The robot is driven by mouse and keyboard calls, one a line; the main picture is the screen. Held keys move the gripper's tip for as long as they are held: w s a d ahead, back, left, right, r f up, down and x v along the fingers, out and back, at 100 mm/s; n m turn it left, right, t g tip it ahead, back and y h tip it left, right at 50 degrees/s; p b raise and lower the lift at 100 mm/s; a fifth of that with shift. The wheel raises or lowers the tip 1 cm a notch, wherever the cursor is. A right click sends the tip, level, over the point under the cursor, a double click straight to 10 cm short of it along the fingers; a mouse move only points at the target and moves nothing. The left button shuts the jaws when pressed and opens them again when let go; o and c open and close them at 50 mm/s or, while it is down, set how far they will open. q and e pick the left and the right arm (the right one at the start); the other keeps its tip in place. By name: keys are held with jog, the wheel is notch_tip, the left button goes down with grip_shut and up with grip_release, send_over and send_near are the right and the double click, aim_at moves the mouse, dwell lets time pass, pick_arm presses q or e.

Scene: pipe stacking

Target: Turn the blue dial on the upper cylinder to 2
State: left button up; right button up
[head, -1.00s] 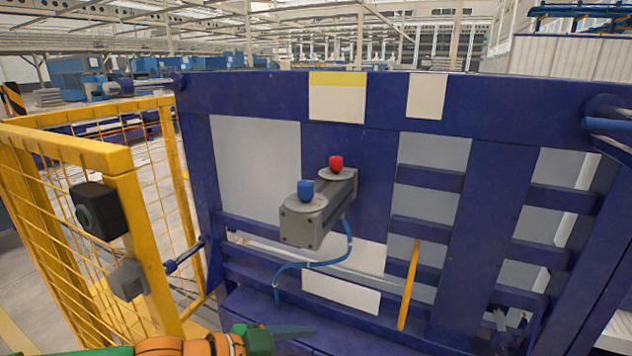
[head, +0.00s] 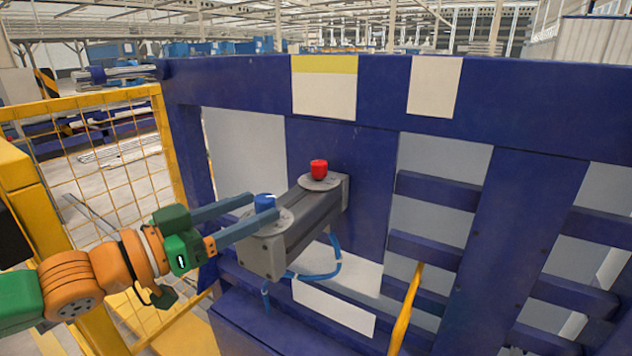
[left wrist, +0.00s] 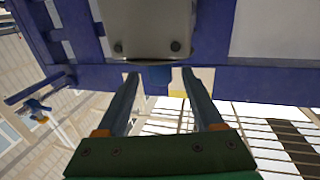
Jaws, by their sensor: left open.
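The blue dial (head: 264,201) stands on a pale round disc at the near end of the grey cylinder (head: 288,230). A red dial (head: 319,169) stands on a second disc at the cylinder's far end. My left gripper (head: 261,207) reaches in from the left, open, with a finger on either side of the blue dial. In the left wrist view the blue dial (left wrist: 157,74) shows between the two fingertips, below the cylinder's grey end face (left wrist: 148,28). I cannot tell whether the fingers touch it. Any numbers on the disc are too small to read. My right gripper is out of view.
The cylinder is mounted on a dark blue frame (head: 395,85) with crossbars. A blue hose (head: 325,273) hangs below it. A yellow mesh fence (head: 100,150) stands at the left, and a yellow bar (head: 406,310) at lower right. Above the dials is free room.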

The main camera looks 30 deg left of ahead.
aim_at(273, 197)
pick_arm(q)
jog(key=shift+w+d+f+b, duration=0.1)
jog(key=shift+w+b, duration=0.2)
jog(key=shift+w, duration=0.05)
jog(key=b, duration=0.3)
jog(key=shift+w+d+f, duration=0.15)
jog(key=shift+w+f, duration=0.05)
jog(key=shift+w+d+r+b, duration=0.2)
jog(key=shift+w+b, duration=0.1)
jog(key=shift+b, duration=0.1)
jog(key=shift+r+x, duration=0.15)
jog(key=shift+x, duration=0.85)
jog(key=shift+r+x, duration=0.2)
jog(key=shift+x, duration=0.8)
jog(key=shift+w+a, duration=0.1)
jog(key=shift+f, duration=0.1)
grip_shut()
